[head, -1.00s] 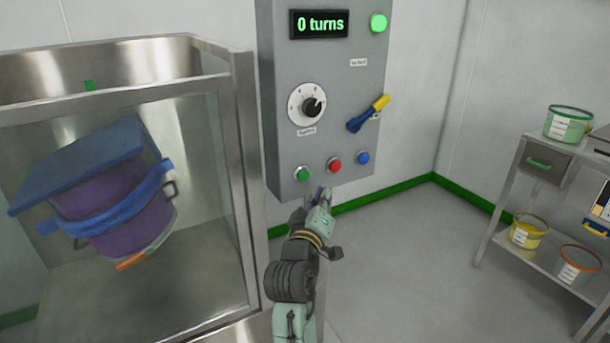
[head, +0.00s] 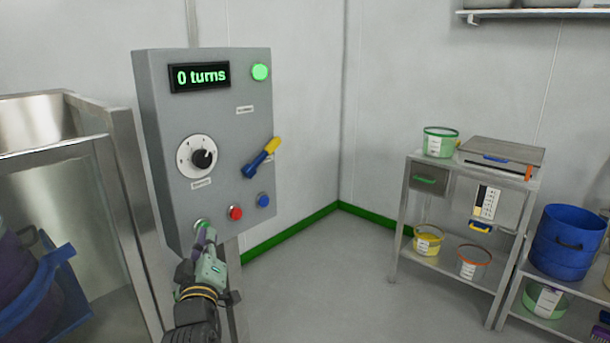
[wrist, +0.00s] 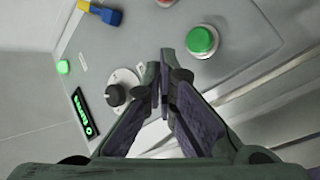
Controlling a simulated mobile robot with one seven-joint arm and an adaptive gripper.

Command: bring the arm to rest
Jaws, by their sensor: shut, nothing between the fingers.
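My gripper (head: 207,238) is in front of the lower left of the grey control panel (head: 218,107), close to the green button (head: 200,224), which it partly covers in the head view. In the wrist view my gripper (wrist: 160,85) has its fingertips together with nothing between them. The green button (wrist: 202,41) stands clear of the fingertips there, to their upper right. I cannot tell the exact distance to the panel. The display (head: 199,77) reads "0 turns" and a green lamp (head: 260,72) is lit.
A steel-framed enclosure (head: 120,190) stands close on the left, with a purple tub and blue strap inside. A steel shelf cart (head: 408,215) with pails and a scale (head: 503,152) stands on the right, beside a blue bucket (head: 567,243). The floor between is clear.

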